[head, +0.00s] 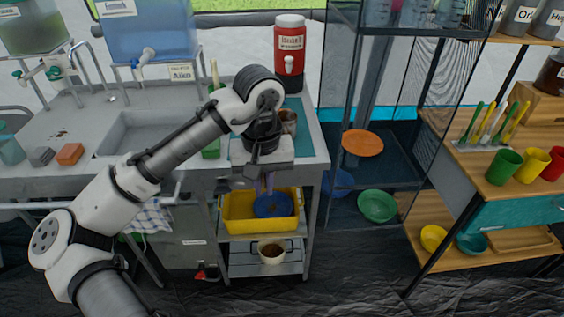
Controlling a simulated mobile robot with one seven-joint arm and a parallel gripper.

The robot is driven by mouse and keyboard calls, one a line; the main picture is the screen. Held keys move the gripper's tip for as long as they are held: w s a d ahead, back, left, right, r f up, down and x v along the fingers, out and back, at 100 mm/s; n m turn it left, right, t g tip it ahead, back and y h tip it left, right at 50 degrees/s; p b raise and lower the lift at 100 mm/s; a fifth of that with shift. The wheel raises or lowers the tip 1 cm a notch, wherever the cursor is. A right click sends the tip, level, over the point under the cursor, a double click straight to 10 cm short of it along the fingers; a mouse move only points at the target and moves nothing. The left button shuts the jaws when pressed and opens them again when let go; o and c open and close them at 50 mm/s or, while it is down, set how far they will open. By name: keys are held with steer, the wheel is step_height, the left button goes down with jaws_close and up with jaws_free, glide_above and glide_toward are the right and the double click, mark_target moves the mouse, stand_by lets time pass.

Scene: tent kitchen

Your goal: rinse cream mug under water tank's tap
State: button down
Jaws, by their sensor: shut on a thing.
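My gripper (256,183) points down in front of the counter's right part, above the lower shelves. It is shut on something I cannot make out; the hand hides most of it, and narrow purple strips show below. A cream mug-like vessel (271,252) with brown inside stands upright on the bottom shelf, well below the gripper. A brownish cup (289,121) stands on the counter, partly hidden behind my wrist. I cannot tell which one is the task's mug. The blue water tank (150,32) stands on a frame at the back left, with its white and blue tap (145,57) facing forward.
A sink basin (150,132) is left of my forearm. Another tank (35,28) with green taps is farther left. A red dispenser (289,50) stands behind the cup. A yellow bin (232,222) holds a blue bowl. A glass-sided rack (365,190) borders the right.

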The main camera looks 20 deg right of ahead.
steer(key=w+a+f+n, duration=0.2)
steer(key=w+a+f, duration=0.2)
steer(key=f, duration=0.5)
steer(key=w+a+f+n, duration=0.2)
steer(key=w+a+f, duration=0.1)
steer(key=f, duration=0.7)
steer(key=w+a+f+n, duration=0.2)
steer(key=w+a+f, duration=0.2)
steer(key=f, duration=0.6)
steer(key=shift+w+a+f, duration=0.2)
steer(key=shift+w+a, duration=0.15)
steer(key=shift+a, duration=0.2)
